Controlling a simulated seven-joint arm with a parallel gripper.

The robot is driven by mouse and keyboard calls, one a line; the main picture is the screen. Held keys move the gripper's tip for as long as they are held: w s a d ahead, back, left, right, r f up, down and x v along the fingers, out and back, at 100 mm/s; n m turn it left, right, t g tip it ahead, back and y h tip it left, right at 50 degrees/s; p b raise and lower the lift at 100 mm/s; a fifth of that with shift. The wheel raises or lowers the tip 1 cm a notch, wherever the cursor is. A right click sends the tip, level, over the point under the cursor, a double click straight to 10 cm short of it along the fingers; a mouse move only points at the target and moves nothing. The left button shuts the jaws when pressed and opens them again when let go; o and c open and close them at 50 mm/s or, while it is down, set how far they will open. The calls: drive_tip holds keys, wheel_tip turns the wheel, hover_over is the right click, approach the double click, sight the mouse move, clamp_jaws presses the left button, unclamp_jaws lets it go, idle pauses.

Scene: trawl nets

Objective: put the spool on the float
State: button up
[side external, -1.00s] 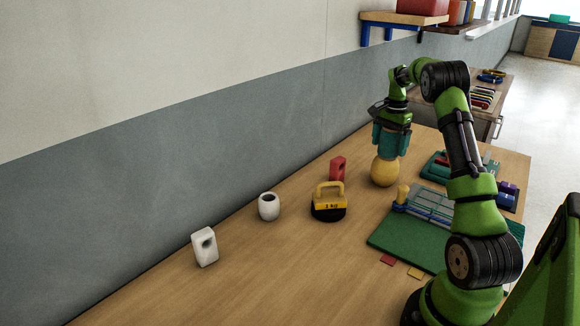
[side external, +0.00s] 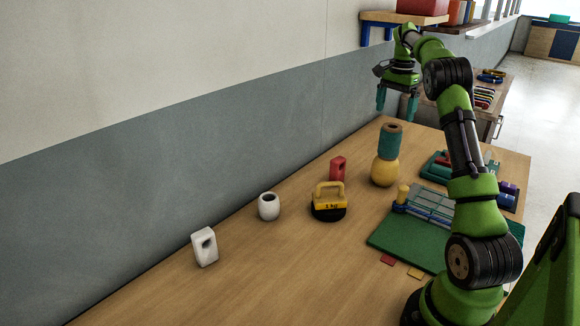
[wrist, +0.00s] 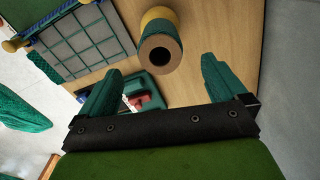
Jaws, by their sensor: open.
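The teal spool (side external: 390,142) with a brown top stands upright on the round yellow float (side external: 385,171), which rests on the wooden table. In the wrist view the spool (wrist: 158,54) shows end-on with its dark centre hole, and a little of the yellow float (wrist: 157,13) shows behind it. My gripper (side external: 397,115) is above the spool and apart from it. Its two teal fingers are spread wide with nothing between them, as the wrist view also shows (wrist: 160,78).
A green board with a grid frame (side external: 408,238) lies right of the float. A red block (side external: 337,169), a black and yellow weight (side external: 328,203), a white pot (side external: 268,206) and a white block (side external: 204,247) stand to the left. The front left of the table is clear.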

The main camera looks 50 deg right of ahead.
drive_tip(key=shift+r, duration=0.4)
drive_tip(key=w+a+r+n+t, duration=0.15)
drive_tip(key=a+r+n, duration=0.25)
drive_tip(key=a, duration=0.7)
drive_tip(key=w+a+r+n+t, duration=0.1)
drive_tip(key=a+r+n+t, duration=0.15)
drive_tip(key=a, duration=0.95)
drive_tip(key=s+a+f+n+t, duration=0.1)
drive_tip(key=s+a+f+n, duration=0.1)
drive_tip(key=a, duration=0.5)
drive_tip(key=s+a+f+n+t+y, duration=0.1)
drive_tip(key=s+a+f+n, duration=0.1)
drive_tip(key=s+a+n, duration=0.2)
drive_tip(key=s+a+f+n+t+y, duration=0.1)
drive_tip(key=s+a, duration=0.4)
drive_tip(key=a, duration=0.6)
drive_tip(key=f+n, duration=0.1)
drive_tip(key=n, duration=0.1)
drive_tip(key=shift+s+f+n, duration=0.25)
drive_tip(key=shift+s+n, duration=0.1)
drive_tip(key=shift+s, duration=0.05)
